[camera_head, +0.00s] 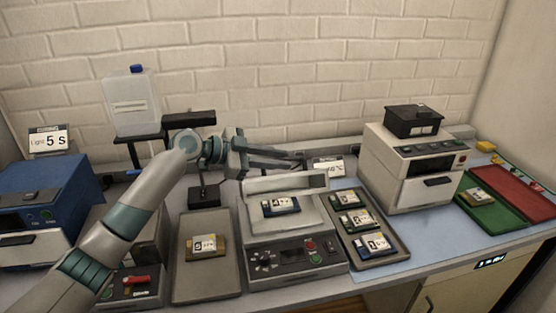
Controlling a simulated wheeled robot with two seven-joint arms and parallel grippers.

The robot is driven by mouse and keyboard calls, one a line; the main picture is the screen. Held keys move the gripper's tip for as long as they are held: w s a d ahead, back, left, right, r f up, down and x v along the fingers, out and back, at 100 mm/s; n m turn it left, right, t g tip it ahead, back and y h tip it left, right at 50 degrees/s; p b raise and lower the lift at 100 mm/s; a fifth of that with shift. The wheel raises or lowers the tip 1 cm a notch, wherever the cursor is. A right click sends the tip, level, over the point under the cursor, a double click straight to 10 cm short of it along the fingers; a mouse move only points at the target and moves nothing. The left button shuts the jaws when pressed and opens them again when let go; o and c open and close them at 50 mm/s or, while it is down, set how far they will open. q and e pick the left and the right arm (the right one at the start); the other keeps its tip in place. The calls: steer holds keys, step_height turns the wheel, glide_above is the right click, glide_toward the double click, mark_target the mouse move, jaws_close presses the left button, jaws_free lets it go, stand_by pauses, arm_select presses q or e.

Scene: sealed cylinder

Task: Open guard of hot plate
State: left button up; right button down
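The hot plate (291,256) stands at the middle of the bench, with knobs and red and green buttons on its front panel. A blue-edged labelled board (281,205) lies on its top and is visible from above. A pale guard frame (257,185) stands raised along the rear edge of the hot plate. My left gripper (298,160) is just behind and above this frame, pointing right. Its two dark fingers look apart with nothing between them. Whether it touches the guard cannot be told. My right gripper is not in view.
A tray with one board (184,278) is left of the hot plate; a tray with several boards (399,246) is right. A white oven-like device (403,178), green tray (489,220) and red tray (517,190) are farther right. A blue device (62,185) and jug (132,104) are left.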

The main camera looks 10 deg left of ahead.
arm_select(q)
steer(key=shift+o, duration=0.5)
steer(key=shift+a, duration=0.1)
